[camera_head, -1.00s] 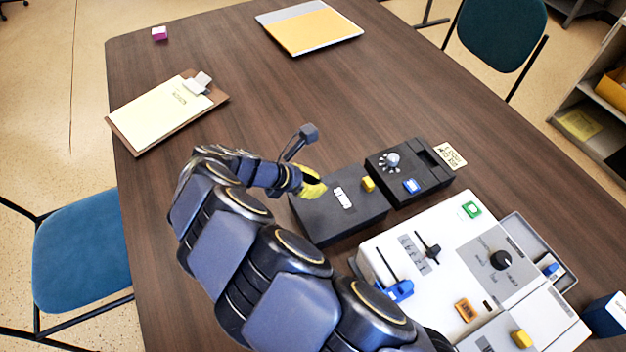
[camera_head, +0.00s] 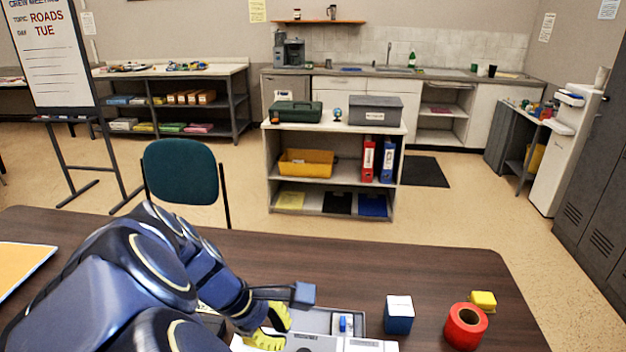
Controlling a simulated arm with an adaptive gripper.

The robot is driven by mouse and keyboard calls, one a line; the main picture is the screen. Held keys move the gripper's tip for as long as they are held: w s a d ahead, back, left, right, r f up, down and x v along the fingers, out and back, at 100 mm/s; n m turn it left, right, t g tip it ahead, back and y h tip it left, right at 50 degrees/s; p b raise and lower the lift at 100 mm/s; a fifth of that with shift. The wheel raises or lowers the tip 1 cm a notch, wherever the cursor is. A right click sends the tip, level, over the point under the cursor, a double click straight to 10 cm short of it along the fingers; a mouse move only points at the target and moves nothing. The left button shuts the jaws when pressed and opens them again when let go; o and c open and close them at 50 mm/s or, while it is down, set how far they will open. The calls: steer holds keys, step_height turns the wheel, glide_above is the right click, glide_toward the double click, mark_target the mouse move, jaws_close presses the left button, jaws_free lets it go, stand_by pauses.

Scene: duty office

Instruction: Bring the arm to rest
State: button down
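My arm reaches in from the lower left in the head view, bent over the dark wooden table (camera_head: 400,270). My gripper (camera_head: 270,328), with yellow fingers, is low in the picture, over or in front of the white panel box (camera_head: 300,343). The small grey-blue block on a stalk at my wrist sticks out to the right. Whether the fingers touch the box, or are apart from each other, I cannot tell. I see nothing held between them. The lower edge of the picture cuts off most of the box.
A grey tray (camera_head: 318,319) with a blue-and-white item lies by the box. A blue-and-white cube (camera_head: 399,314), a red roll (camera_head: 465,326) and a yellow block (camera_head: 483,300) stand to the right. An orange folder (camera_head: 18,265) lies left. A green chair (camera_head: 181,180) stands beyond the table.

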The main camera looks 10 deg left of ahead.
steer(key=s+d+r+m+g+y, duration=0.2)
steer(key=s+d+m+g+y, duration=0.2)
steer(key=s+d+m, duration=1.1)
steer(key=s+d, duration=0.4)
steer(key=shift+s+d+m+g+y, duration=0.3)
steer(key=shift+d+m+g+y, duration=0.1)
steer(key=shift+r, duration=0.1)
